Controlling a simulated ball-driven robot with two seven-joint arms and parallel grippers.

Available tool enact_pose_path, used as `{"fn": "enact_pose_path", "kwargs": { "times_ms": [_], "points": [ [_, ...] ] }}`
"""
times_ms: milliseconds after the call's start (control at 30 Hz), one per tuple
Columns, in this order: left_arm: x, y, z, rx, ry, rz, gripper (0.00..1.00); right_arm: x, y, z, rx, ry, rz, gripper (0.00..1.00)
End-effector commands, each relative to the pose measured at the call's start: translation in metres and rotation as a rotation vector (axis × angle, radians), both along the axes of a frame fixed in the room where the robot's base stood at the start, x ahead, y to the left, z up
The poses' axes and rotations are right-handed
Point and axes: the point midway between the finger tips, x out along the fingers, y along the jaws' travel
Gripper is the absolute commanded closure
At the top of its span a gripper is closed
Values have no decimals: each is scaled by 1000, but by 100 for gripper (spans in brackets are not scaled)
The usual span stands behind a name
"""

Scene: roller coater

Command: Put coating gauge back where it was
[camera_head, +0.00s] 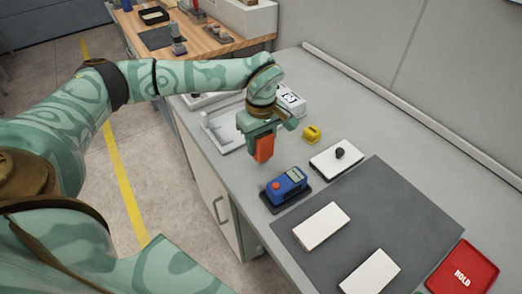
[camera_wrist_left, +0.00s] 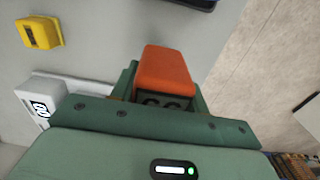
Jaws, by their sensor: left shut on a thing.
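My left gripper (camera_head: 263,137) is shut on an orange block (camera_head: 264,149) and holds it above the grey bench. In the left wrist view the orange block (camera_wrist_left: 166,70) stands out between the fingers of the gripper (camera_wrist_left: 165,97), with a dark end face towards the camera. A blue gauge-like device (camera_head: 286,183) with a small display and an orange button sits on a dark base (camera_head: 302,193), below and right of the gripper. I cannot tell which of the two is the coating gauge. My right gripper is not in view.
A small yellow device (camera_head: 312,133) and a white plate with a black knob (camera_head: 337,158) lie right of the gripper. A grey mat (camera_head: 385,215) carries white panels. A red HOLD tray (camera_head: 463,270) lies at far right. White equipment (camera_head: 222,130) stands behind the gripper.

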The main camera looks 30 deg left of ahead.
Motion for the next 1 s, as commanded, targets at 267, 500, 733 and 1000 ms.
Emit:
{"fn": "enact_pose_path", "kwargs": {
  "times_ms": [267,500,733,1000],
  "points": [
    [5,6,-35,0,4,0,87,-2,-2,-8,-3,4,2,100],
    [6,6,-40,0,-1,0,87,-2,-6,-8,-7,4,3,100],
    [6,6,-44,0,1,1,44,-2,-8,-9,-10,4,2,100],
    [6,6,-43,0,1,1,33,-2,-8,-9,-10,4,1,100]
  ]
}}
